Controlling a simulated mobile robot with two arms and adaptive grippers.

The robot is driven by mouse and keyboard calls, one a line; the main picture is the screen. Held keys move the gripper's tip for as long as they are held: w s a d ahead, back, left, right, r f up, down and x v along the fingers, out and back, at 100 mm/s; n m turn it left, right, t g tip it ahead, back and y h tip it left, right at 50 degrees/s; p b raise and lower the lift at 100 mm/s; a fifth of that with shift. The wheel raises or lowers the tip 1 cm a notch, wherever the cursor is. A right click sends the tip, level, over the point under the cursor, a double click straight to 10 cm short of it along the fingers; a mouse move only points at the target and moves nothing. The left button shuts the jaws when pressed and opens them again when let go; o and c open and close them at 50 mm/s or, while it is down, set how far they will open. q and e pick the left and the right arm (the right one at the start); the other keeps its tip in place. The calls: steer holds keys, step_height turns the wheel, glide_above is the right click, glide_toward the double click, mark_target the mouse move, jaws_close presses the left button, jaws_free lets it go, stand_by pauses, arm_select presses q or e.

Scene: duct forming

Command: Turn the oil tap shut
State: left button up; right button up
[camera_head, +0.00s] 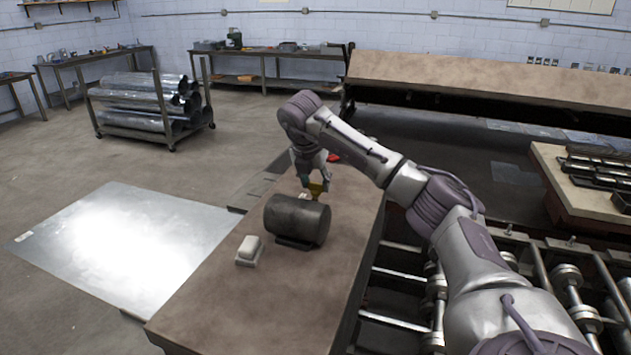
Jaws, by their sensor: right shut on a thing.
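A dark grey oil drum (297,219) lies on its side on a low stand on the brown bench (265,300). A small brass-yellow oil tap (318,188) shows just behind the drum's upper edge. My right gripper (313,182) points down from above and is shut on the tap. The gripper's fingers and the drum hide part of the tap, so I cannot tell its handle's angle. My left gripper is not in view.
A whitish block (249,249) sits on the bench left of the drum. A small red thing (333,157) lies behind my gripper. A shiny metal sheet (125,245) is to the left. A roller machine (565,290) flanks the bench's right side. The bench's front is clear.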

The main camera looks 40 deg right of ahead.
steer(key=shift+r, duration=0.1)
stand_by(0.3)
steer(key=o, duration=1.1)
steer(key=shift+o, duration=0.2)
steer(key=v, duration=1.2)
